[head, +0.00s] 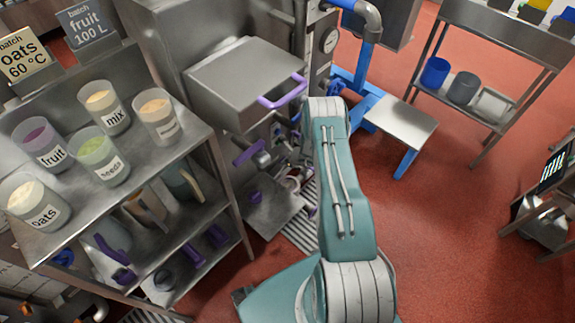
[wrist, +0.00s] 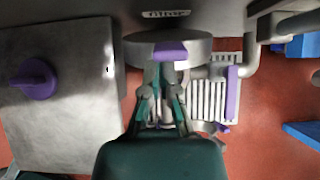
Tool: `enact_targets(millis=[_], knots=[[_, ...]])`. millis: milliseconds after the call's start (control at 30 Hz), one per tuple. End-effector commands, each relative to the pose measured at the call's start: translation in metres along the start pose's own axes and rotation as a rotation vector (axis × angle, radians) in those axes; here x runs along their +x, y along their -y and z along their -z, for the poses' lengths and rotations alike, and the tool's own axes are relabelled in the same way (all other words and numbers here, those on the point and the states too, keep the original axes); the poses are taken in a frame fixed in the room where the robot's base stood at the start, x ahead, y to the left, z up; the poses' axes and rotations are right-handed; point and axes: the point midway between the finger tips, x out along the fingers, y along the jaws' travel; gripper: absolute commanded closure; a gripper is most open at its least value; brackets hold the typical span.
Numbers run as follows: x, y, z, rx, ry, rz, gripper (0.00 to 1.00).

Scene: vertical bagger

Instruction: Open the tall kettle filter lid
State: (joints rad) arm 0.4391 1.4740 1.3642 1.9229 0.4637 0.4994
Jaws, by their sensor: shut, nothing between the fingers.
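In the wrist view a round grey metal housing (wrist: 135,50) with a purple tab (wrist: 170,50) sits straight ahead of my gripper, under a plate marked "filter" (wrist: 166,14). It appears to be the filter lid. My gripper (wrist: 167,75) is shut and empty, with its fingertips close to the tab; I cannot tell whether they touch. The fingers partly cover the housing's lower front. In the head view my gripper (head: 291,181) shows only partly beside my arm, low by the machine, and the filter lid is not clearly visible there.
A metal plate with a purple knob (wrist: 36,78) lies left of my gripper. A purple lever (wrist: 232,92) stands right, by a floor grate (wrist: 206,103). The shelf with labelled cups (head: 195,137) is left; a metal box with a purple handle (head: 283,91) is behind.

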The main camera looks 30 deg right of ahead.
Motion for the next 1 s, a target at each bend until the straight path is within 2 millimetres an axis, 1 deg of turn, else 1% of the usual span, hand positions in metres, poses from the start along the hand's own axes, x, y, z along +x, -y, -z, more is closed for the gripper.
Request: enact_targets(millis=[133, 567, 667, 767, 867, 1000], knots=[[0.0, 0.002, -0.001, 0.002, 0.002, 0.0, 1.0], [0.0, 0.0, -0.003, 0.0, 0.0, 0.001, 1.0], [-0.003, 0.001, -0.003, 0.001, 0.001, 0.001, 1.0], [-0.013, 0.002, -0.003, 0.003, 0.001, 0.002, 1.0], [-0.029, 0.001, -0.003, 0.002, 0.002, 0.002, 1.0], [-0.056, 0.0, -0.002, 0.001, 0.001, 0.004, 1.0]])
